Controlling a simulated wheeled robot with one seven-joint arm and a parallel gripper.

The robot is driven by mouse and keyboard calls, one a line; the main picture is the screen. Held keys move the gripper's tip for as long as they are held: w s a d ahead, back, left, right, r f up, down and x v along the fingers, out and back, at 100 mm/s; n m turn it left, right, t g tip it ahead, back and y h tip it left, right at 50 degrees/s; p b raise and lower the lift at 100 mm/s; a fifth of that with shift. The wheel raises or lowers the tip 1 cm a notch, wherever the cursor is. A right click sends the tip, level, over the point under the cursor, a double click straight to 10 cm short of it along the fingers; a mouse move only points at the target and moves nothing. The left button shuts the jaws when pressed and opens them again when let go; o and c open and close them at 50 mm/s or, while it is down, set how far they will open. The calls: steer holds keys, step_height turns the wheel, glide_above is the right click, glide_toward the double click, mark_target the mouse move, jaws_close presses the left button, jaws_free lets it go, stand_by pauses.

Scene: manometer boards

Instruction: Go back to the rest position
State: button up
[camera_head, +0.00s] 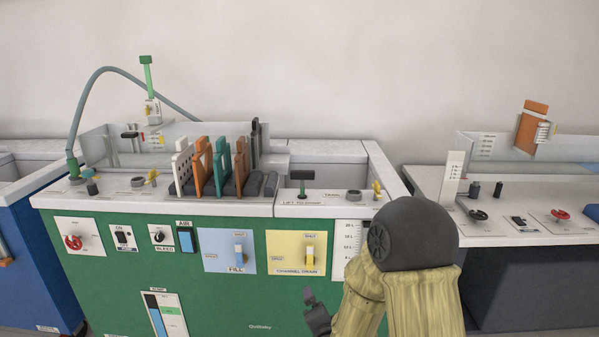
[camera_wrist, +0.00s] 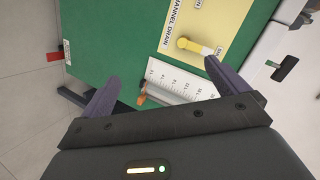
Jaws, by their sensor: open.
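My gripper (camera_wrist: 160,76) is open, with its two dark fingers apart and nothing between them in the wrist view. Beyond the fingers are the white scale plate (camera_wrist: 178,84) and the yellow channel drain panel (camera_wrist: 213,22) with its yellow handle (camera_wrist: 195,46). In the head view, part of my gripper (camera_head: 317,312) shows low in front of the green cabinet (camera_head: 230,290), below the channel drain panel (camera_head: 296,268). My arm hides the cabinet's right end and part of the scale plate (camera_head: 348,250). I see no touch between the fingers and the board.
A rack of coloured plates (camera_head: 210,165) and a black T-handle (camera_head: 302,177) stand on the bench top. A blue cabinet (camera_head: 38,250) is at left, and another bench (camera_head: 520,230) at right. Pale floor (camera_wrist: 30,75) lies open beside the green cabinet.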

steer(key=s+d+r+n+g+h, duration=0.1)
steer(key=s+d+r+n+g, duration=0.1)
steer(key=s+d+n+g, duration=0.55)
steer(key=s+d+r+n+g, duration=0.1)
steer(key=s+d+n+g, duration=0.25)
steer(key=s, duration=0.75)
steer(key=w+p+v, duration=0.2)
steer(key=p+v, duration=1)
steer(key=w+r+p+v, duration=0.1)
steer(key=w+p+v, duration=0.2)
steer(key=p+v, duration=1)
steer(key=w+p+v, duration=0.2)
steer(key=p+v, duration=1)
steer(key=p, duration=0.1)
steer(key=shift+w+a+r+n, duration=0.3)
steer(key=shift+w+a+r, duration=0.2)
steer(key=shift+w+a, duration=0.15)
